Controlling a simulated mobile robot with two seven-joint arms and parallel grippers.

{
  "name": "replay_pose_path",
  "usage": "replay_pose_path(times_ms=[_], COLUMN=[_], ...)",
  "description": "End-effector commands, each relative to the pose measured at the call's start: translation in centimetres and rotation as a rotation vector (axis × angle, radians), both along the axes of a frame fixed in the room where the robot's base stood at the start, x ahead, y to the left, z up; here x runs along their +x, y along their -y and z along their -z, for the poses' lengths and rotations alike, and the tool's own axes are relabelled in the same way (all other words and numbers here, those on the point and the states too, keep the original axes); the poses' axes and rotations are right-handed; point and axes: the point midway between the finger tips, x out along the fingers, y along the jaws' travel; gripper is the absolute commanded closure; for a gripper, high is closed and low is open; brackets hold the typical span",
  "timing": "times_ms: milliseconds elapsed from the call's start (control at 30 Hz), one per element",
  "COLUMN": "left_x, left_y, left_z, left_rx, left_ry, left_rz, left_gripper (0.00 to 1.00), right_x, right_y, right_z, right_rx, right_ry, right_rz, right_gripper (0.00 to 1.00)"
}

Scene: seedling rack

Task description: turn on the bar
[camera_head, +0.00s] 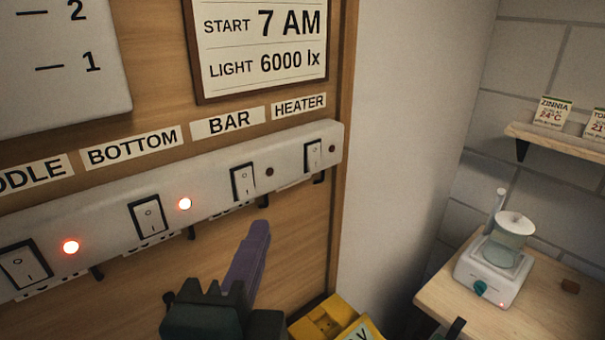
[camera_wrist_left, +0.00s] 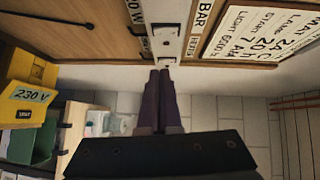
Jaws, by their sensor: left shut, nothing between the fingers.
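The white switch strip (camera_head: 100,222) runs along the wooden panel. The BAR label (camera_head: 227,122) is above a black-framed white rocker switch (camera_head: 243,182). The small lamp (camera_head: 269,171) just right of this switch is dark. My left gripper (camera_head: 262,226) has its purple fingers together, with nothing between them, pointing up just below and right of the BAR switch in the head view. In the left wrist view the closed fingertips (camera_wrist_left: 160,72) are near the end of the strip (camera_wrist_left: 168,12); contact cannot be told. My right gripper is not in view.
The HEATER switch (camera_head: 313,154) is to the right, its lamp dark. A yellow box (camera_head: 325,318) is low at the panel's right. A wooden table (camera_head: 440,291) bears a white device (camera_head: 490,274).

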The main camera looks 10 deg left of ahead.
Motion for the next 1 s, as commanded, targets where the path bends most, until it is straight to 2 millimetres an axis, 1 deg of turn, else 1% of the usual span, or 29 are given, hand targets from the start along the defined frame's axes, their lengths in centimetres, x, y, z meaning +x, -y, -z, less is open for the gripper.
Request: replay_pose_path(times_ms=[33, 200, 300, 500, 867, 933, 1000], left_x=[1.2, 4.6, 5.4, 6.5, 6.6, 6.7, 6.8], left_y=[-0.1, -0.6, -2.0, -3.4, -3.7, -3.7, -3.8], left_z=[-0.1, 0.3, 0.5, 0.8, 0.9, 1.0, 1.4], left_rx=[0.0, -0.001, 0.002, 0.001, -0.001, 0.002, 0.015], left_ry=[0.003, 0.002, 0.001, -0.001, -0.001, 0.001, 0.012], left_rz=[-0.001, -0.001, -0.002, -0.001, 0.0, 0.0, 0.0], left_gripper=[1.0, 1.0, 1.0, 1.0, 1.0, 1.0, 1.0], right_x=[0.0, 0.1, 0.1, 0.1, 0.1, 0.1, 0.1], right_y=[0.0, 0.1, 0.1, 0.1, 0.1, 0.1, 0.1], right_z=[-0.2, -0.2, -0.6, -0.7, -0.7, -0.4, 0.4], right_rx=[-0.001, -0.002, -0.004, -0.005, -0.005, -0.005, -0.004], right_ry=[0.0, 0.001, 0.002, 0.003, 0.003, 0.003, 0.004], right_rz=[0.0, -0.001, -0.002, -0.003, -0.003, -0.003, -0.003], right_gripper=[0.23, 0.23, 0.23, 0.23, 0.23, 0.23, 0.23])
